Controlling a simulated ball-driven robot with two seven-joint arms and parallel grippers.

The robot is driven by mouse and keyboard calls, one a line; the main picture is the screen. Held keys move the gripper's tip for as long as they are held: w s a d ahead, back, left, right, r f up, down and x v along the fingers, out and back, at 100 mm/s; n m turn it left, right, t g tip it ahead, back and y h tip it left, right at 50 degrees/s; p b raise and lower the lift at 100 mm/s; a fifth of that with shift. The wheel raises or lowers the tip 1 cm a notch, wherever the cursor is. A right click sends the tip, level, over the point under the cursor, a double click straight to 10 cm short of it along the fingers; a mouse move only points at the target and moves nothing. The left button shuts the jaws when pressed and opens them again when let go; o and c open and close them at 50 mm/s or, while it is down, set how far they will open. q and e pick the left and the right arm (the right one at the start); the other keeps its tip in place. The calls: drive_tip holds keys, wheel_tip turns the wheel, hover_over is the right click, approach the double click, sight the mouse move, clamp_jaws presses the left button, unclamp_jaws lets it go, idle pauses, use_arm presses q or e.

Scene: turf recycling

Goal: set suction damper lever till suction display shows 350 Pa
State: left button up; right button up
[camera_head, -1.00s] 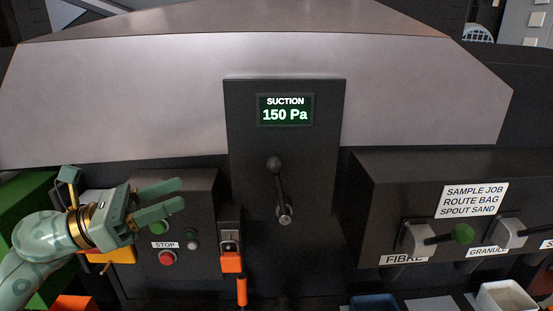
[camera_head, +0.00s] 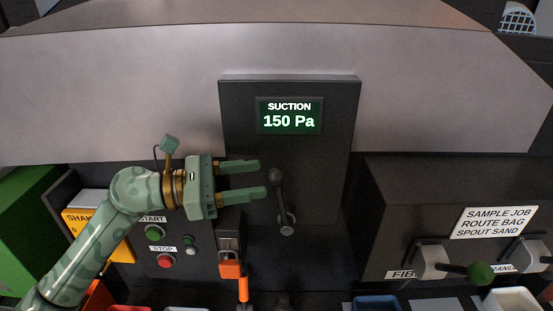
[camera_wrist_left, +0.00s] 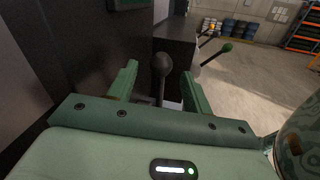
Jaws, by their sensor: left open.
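The suction display (camera_head: 289,117) reads 150 Pa on a dark upright panel. The suction damper lever (camera_head: 281,203) stands below it, its dark ball knob up and leaning slightly left of its silver pivot. My left gripper (camera_head: 263,178) is open and empty, its two fingers pointing right with their tips just left of the knob. In the left wrist view the lever knob (camera_wrist_left: 162,64) shows ahead, between the lines of the two open fingers (camera_wrist_left: 160,82). I cannot tell whether the fingers touch it. My right gripper is not in view.
Left of the lever are a green start button (camera_head: 154,233), a red stop button (camera_head: 166,261) and an orange-handled switch (camera_head: 232,269). At right, a dark box carries a green-knobbed lever (camera_head: 480,273) and a sample job label (camera_head: 494,222). A blue bin (camera_head: 376,303) stands below.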

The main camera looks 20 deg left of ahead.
sight(271, 171)
use_arm(q)
drive_tip(key=p+x, duration=0.1)
drive_tip(key=x, duration=0.3)
drive_tip(key=shift+d+r, duration=0.15)
drive_tip(key=shift+d, duration=0.05)
drive_tip(key=shift+w+d+f+p, duration=0.2)
drive_tip(key=shift+w+d+p, duration=0.1)
drive_tip(key=shift+d+p, duration=0.1)
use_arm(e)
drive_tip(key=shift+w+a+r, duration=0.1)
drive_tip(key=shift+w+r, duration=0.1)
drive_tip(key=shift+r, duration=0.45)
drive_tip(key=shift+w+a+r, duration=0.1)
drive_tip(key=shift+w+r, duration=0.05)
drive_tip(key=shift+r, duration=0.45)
use_arm(q)
drive_tip(key=shift+c, duration=0.3)
